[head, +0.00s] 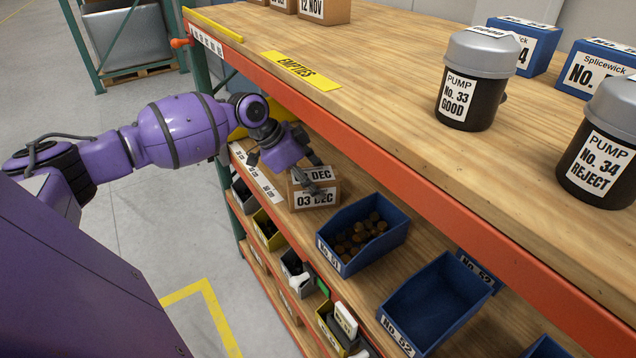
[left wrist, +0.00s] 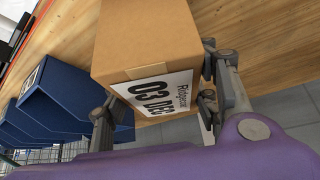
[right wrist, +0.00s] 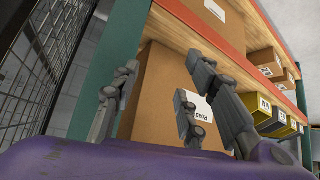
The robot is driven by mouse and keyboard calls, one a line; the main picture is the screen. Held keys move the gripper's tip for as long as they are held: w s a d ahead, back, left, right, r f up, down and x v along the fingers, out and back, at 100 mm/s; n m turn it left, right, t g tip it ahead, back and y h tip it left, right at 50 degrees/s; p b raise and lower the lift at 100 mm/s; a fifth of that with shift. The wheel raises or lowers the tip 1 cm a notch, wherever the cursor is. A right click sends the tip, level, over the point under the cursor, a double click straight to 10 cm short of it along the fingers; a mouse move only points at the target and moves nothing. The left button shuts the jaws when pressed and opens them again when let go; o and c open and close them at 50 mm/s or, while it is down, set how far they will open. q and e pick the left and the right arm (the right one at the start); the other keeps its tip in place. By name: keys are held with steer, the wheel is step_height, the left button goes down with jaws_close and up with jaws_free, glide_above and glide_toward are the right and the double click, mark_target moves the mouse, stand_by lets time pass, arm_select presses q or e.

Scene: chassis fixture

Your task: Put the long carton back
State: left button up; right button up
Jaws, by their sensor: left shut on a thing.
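A brown carton labelled 03 DEC (head: 316,198) is at the lower shelf, under the edge of the upper top, left of a blue bin. It also shows in the left wrist view (left wrist: 148,42), its labelled end toward the camera. My left gripper (head: 306,178) is shut on this carton, with fingers on either side of it. I cannot tell whether its base touches the shelf. My right gripper (right wrist: 160,82) is open, its fingers apart in front of a large brown carton (right wrist: 172,92) on another rack. My right gripper does not show in the head view.
A blue bin with brown round parts (head: 362,240) and an empty blue bin (head: 437,303) stand to the right. An orange beam (head: 400,170) edges the wooden top (head: 380,60) above. A green post (head: 200,75) stands behind my left arm. Small bins line the level below.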

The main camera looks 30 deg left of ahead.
arm_select(q)
steer(key=shift+a+r, duration=0.15)
steer(key=o, duration=1.6)
steer(key=shift+w+f, duration=0.15)
steer(key=shift+f, duration=0.05)
steer(key=shift+r, duration=0.1)
steer(key=shift+s+a+r, duration=0.2)
steer(key=shift+a+r, duration=0.05)
steer(key=shift+r, duration=0.1)
steer(key=v, duration=0.5)
steer(key=shift+s+r, duration=0.15)
steer(key=shift+r, duration=0.05)
steer(key=shift+s+a+r+p, duration=0.2)
steer(key=shift+r+p, duration=0.1)
steer(key=shift+r, duration=0.1)
arm_select(e)
steer(key=shift+a+r, duration=0.2)
steer(key=shift+w, duration=0.1)
